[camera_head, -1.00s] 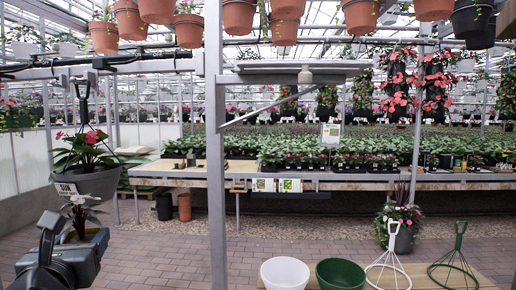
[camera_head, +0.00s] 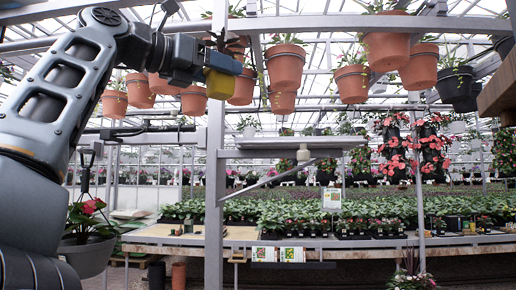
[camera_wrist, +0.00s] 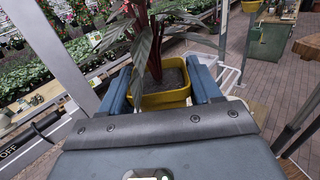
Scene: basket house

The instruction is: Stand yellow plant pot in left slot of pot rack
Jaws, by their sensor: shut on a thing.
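The yellow plant pot (camera_head: 220,84) is raised at upper left in the head view, partly covered by my gripper (camera_head: 208,68). In the wrist view, the yellow pot (camera_wrist: 166,99) sits between the two blue-grey fingers of my gripper (camera_wrist: 161,84), which are shut on it. Dark soil and a plant with long green and reddish leaves (camera_wrist: 150,40) show above its rim. A white wire frame (camera_wrist: 229,73) shows beyond the right finger; I cannot tell whether it is the pot rack. No left slot can be made out.
Terracotta pots (camera_head: 285,66) hang overhead close to my gripper. A grey metal post (camera_head: 215,180) stands just below it. A brown wooden edge (camera_head: 497,92) juts in at right. A long plant bench (camera_head: 350,246) lies farther back.

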